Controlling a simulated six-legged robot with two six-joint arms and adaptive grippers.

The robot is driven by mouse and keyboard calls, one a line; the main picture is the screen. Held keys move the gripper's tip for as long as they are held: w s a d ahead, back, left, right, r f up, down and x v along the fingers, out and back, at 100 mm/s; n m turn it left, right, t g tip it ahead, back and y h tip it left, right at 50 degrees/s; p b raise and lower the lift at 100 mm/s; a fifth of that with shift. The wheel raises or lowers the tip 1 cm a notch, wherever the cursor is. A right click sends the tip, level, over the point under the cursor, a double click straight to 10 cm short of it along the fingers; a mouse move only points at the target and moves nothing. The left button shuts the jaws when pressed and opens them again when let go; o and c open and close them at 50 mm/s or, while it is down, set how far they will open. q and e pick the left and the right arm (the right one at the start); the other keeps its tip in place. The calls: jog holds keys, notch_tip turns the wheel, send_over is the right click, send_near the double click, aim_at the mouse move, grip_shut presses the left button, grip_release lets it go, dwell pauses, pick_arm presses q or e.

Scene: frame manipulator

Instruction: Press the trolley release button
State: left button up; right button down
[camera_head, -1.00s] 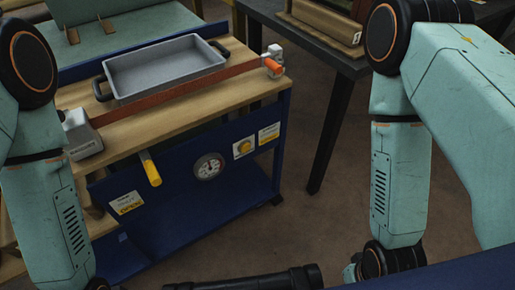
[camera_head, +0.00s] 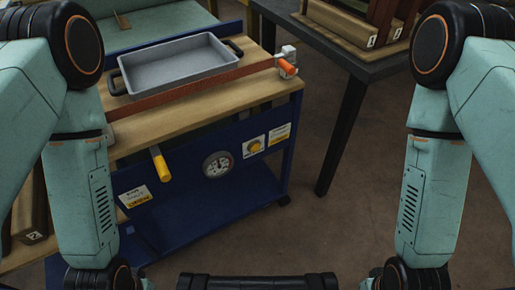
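A blue-framed trolley (camera_head: 190,213) with a wooden top stands ahead, left of centre. On its front panel is a round yellow button (camera_head: 255,146) on a white plate, right of a round gauge (camera_head: 218,164). A yellow lever handle (camera_head: 160,164) sticks out further left, beside a white and yellow label. Both of my arms hang down at the left and right sides of the picture. My grippers lie outside the frame, so their state is hidden. Neither arm covers the button.
A grey tray (camera_head: 178,72) with black handles sits on the trolley top behind a reddish strap (camera_head: 200,90). An orange-tipped clamp (camera_head: 288,66) is at the strap's right end. A dark table (camera_head: 352,67) stands at right. The floor between is clear.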

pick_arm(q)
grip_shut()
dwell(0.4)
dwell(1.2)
